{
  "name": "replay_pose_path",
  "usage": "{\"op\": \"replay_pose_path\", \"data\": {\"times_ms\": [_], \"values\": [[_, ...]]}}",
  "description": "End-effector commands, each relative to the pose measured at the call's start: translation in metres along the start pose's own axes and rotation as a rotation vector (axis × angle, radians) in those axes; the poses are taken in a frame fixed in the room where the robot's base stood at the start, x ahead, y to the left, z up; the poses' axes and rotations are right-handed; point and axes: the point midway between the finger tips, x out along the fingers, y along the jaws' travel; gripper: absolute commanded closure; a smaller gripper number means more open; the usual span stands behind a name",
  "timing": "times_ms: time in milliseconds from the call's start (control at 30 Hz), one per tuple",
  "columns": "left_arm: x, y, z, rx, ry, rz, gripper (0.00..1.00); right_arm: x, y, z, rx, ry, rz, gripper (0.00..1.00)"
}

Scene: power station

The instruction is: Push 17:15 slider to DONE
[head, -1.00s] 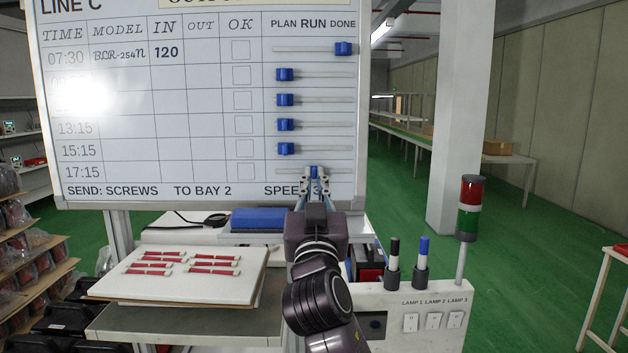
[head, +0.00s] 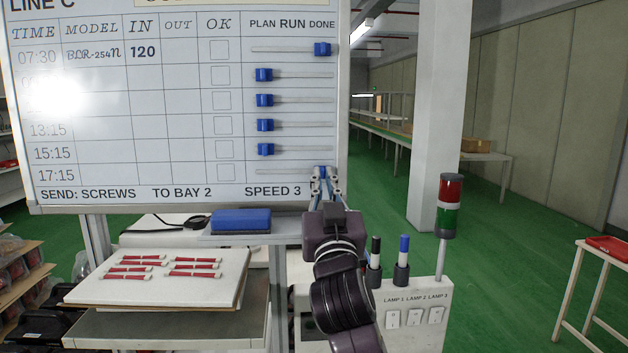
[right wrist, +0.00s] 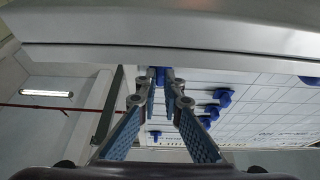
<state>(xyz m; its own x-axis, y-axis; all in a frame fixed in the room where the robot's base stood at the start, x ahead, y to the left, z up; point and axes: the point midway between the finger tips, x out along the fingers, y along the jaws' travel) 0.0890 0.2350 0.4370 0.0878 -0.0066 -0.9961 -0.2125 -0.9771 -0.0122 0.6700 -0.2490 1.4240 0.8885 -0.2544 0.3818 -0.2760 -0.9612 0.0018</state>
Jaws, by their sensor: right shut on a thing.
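The whiteboard (head: 180,120) fills the left of the head view, with PLAN, RUN and DONE marked at its upper right. The blue 17:15 slider (head: 321,170) is in the bottom row, under the DONE label at the right end of its track (head: 280,171). My right gripper (head: 322,182) is shut on this slider from below and partly hides it. In the right wrist view the slider (right wrist: 158,73) shows between the blue-padded fingers of the gripper (right wrist: 162,95). My left gripper is not in view.
The 07:30 slider (head: 322,49) is also under DONE; the other blue sliders (head: 264,100) sit under PLAN. Below the board are a blue eraser (head: 240,220), a white board with red pieces (head: 165,280), markers (head: 404,255) and a red-green signal lamp (head: 449,205).

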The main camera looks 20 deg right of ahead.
Motion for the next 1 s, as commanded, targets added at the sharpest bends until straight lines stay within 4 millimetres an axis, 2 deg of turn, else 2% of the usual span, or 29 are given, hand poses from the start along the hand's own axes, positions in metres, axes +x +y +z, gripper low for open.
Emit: {"op": "replay_pose_path", "data": {"times_ms": [67,100,267,633,767,1000], "values": [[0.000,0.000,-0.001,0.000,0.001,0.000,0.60,0.000,0.001,0.000,-0.002,0.000,0.003,1.00],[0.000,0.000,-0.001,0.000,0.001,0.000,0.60,0.000,0.001,0.000,-0.002,0.000,0.003,0.92],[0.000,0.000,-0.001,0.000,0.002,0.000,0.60,0.000,0.001,0.000,-0.002,0.000,0.002,0.75],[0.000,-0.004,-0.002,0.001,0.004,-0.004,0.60,-0.005,-0.001,0.000,0.000,0.000,0.000,0.75],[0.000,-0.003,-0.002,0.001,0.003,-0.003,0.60,-0.023,-0.001,0.001,0.001,-0.001,-0.001,0.75],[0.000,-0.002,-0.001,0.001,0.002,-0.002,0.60,-0.076,0.001,0.001,0.003,-0.003,0.001,0.75]]}}
